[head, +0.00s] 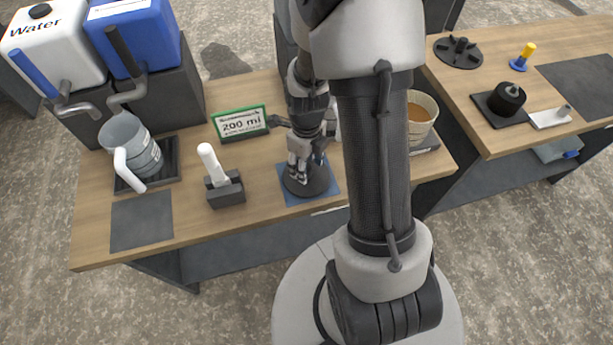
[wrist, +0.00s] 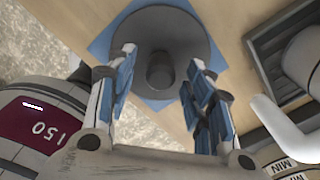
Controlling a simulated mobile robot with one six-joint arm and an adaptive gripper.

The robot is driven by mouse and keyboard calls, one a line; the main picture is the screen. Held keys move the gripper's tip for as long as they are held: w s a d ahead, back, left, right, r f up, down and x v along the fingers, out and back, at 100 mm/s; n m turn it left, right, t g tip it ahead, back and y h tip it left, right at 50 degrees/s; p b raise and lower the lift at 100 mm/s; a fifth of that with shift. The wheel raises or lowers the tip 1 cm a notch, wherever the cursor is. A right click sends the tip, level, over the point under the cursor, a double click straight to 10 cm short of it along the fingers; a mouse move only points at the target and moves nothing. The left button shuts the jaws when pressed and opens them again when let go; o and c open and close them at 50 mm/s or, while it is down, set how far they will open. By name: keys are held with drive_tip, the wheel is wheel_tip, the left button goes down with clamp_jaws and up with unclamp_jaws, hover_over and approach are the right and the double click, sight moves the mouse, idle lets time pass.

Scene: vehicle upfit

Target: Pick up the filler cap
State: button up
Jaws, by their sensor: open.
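The filler cap is a dark grey round disc with a raised knob (head: 307,190), lying on a blue square mat on the wooden bench. In the wrist view the cap (wrist: 185,30) lies at the top centre, with its knob between the fingers as seen from there. My gripper (head: 304,178) is open above the cap, fingers pointing down; in the wrist view its two fingers (wrist: 162,60) stand on either side of the knob. I cannot tell whether they touch it. The gripper and arm partly hide the cap in the head view.
A white-handled tool in a dark block (head: 225,190), a grey jug (head: 128,145) on a dark tray and a green-framed "200 ml" sign (head: 240,122) stand left of the cap. A container (head: 420,112) stands to the right, partly behind my arm. The bench's front edge is close.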

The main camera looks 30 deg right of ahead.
wheel_tip(320, 180, down, 2)
drive_tip(key=shift+f, duration=0.2)
drive_tip(key=shift+r, duration=0.1)
drive_tip(key=shift+c, duration=0.5)
clamp_jaws()
